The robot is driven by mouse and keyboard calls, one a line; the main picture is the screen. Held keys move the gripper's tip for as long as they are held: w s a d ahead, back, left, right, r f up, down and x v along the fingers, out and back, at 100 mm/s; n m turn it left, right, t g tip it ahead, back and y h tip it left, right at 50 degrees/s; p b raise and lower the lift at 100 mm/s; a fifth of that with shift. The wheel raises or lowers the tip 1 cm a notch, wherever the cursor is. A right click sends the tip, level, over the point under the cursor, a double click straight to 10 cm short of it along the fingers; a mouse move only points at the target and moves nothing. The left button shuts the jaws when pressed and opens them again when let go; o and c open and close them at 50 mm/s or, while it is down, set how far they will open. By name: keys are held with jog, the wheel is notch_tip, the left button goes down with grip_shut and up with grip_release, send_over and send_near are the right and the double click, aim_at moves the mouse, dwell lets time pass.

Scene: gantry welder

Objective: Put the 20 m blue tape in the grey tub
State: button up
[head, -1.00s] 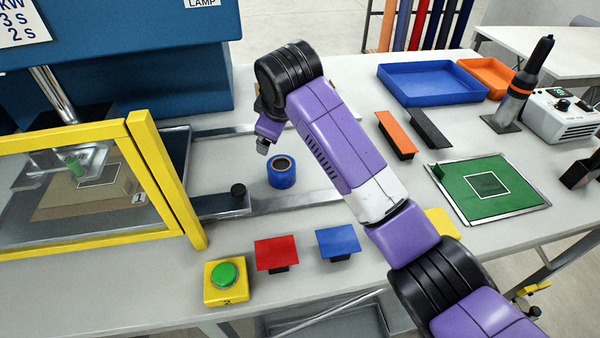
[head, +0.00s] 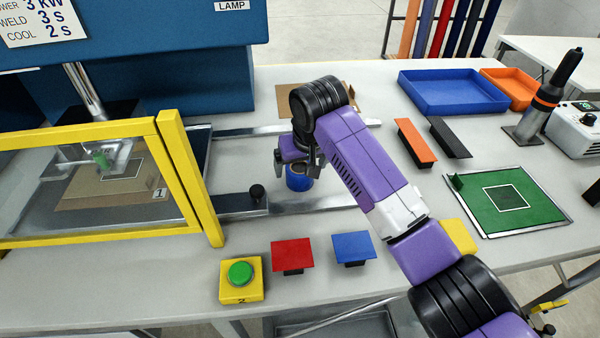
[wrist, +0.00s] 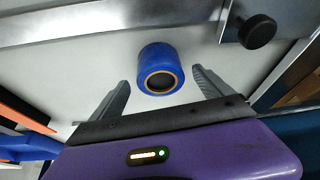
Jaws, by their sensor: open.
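The blue tape (head: 299,180) is a blue roll with a tan core, standing on the white bench between the metal rails. In the wrist view the blue tape (wrist: 161,70) lies ahead of and between the two open fingers, with space on both sides. My gripper (head: 296,166) is open and empty above the tape, partly hiding it in the head view; its fingers also show in the wrist view (wrist: 162,90). No grey tub can be made out in these frames.
A yellow-framed welder guard (head: 190,180) stands left, with a black knob (head: 257,192) beside the tape. Red (head: 292,254) and blue (head: 353,247) plates and a green button (head: 240,273) are in front. A blue tray (head: 452,92) and an orange tray (head: 515,86) sit at back right.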

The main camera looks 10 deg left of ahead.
aim_at(300, 168)
jog(key=shift+x, duration=1.6)
jog(key=shift+s, duration=0.1)
jog(key=shift+c, duration=0.2)
jog(key=c, duration=1.7)
jog(key=shift+r, duration=0.15)
jog(key=shift+c, duration=0.2)
